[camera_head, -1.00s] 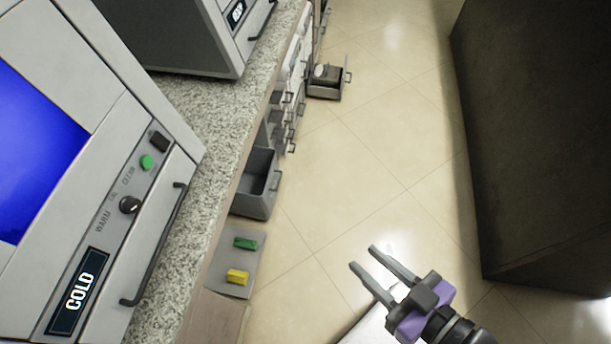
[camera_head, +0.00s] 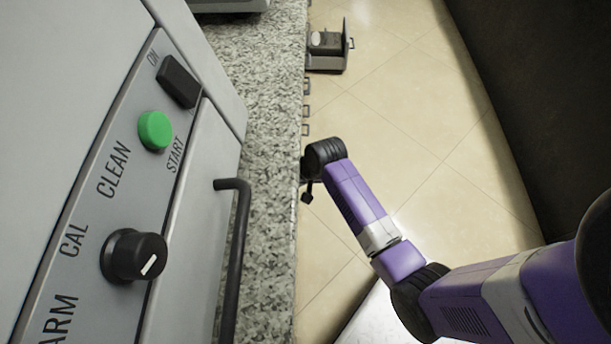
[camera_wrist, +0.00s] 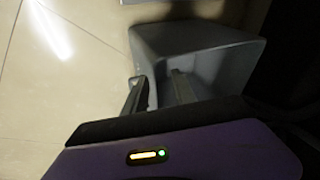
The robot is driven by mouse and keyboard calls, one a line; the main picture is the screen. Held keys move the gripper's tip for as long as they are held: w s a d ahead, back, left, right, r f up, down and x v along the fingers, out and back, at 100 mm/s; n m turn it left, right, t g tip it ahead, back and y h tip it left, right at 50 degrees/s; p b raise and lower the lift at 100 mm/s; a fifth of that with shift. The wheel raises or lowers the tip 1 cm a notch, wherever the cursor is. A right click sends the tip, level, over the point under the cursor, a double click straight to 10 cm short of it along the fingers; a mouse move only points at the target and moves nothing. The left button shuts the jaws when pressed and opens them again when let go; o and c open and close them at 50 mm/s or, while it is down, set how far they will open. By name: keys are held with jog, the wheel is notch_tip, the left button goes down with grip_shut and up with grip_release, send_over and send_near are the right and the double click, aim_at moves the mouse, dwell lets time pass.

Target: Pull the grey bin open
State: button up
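The grey bin (camera_wrist: 205,45) shows in the wrist view as a dark grey, open-topped box just beyond my fingers. My gripper (camera_wrist: 160,84) is at its near side. The two fingers stand apart, one at the bin's left edge and one over the near part of the bin. Whether the bin's handle lies between them is too dark to tell. In the head view the bin is hidden by the counter edge and my arm, and my fingertips are hidden too.
The speckled counter (camera_head: 270,130) runs along the left, with a grey machine with a bar handle (camera_head: 237,250) on it. Further off, an open drawer (camera_head: 328,62) holding dark items juts over the tiled floor. A dark cabinet (camera_head: 550,120) stands at right.

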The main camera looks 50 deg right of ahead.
jog(key=shift+m+g, duration=0.4)
jog(key=shift+g, duration=0.4)
jog(key=d+b, duration=0.1)
jog(key=d, duration=0.1)
jog(key=w+d+f+b, duration=0.1)
jog(key=d, duration=0.1)
jog(key=w+d+f, duration=0.1)
jog(key=shift+w+d+f+b, duration=0.1)
jog(key=shift+w+d+b, duration=0.1)
jog(key=shift+d+b, duration=0.2)
jog(key=d+m+g+b, duration=0.1)
jog(key=d+b, duration=0.2)
jog(key=d, duration=0.3)
notch_tip(320, 180, down, 7)
jog(key=w+b, duration=0.1)
jog(key=b, duration=0.3)
jog(key=shift+w+a+y+b, duration=0.2)
jog(key=shift+a+y+b, duration=0.1)
jog(key=shift+a+y, duration=0.15)
grip_shut()
